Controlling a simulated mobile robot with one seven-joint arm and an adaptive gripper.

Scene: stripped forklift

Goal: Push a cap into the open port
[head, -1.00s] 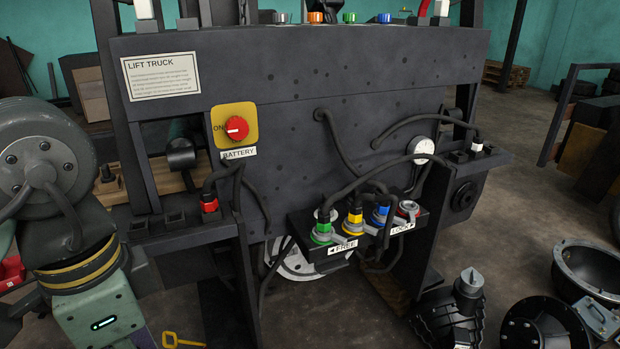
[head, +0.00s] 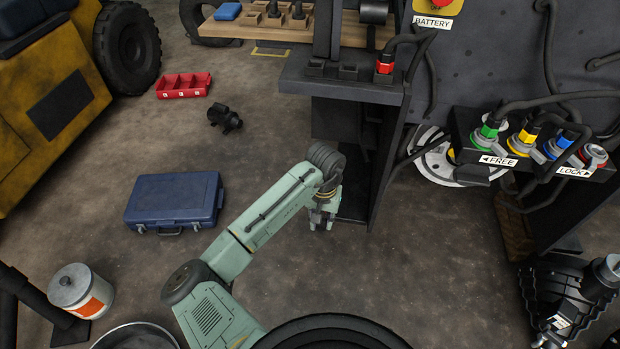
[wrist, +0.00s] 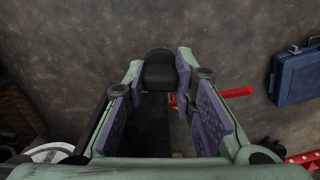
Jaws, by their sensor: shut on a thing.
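My gripper (head: 322,222) is low in front of the dark truck frame, left of the hose panel, pointing down. In the wrist view its purple-padded fingers (wrist: 160,95) stand apart, with a black rounded piece (wrist: 159,70) between their tips. It looks like a cap, but its full shape is hidden; in the head view I cannot make it out. On the panel (head: 497,161), green (head: 488,132), yellow (head: 525,136) and blue (head: 560,144) fittings carry hoses. A grey fitting with a red ring (head: 594,154) at the LOCK end shows no clear hose; I cannot see inside it.
A blue case (head: 173,200), red bin (head: 184,86) and black part (head: 225,119) lie on the floor at left. A shelf with a red plug (head: 384,65) overhangs behind my gripper. A red rod (wrist: 237,92) shows beside the right finger. Floor between case and arm is clear.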

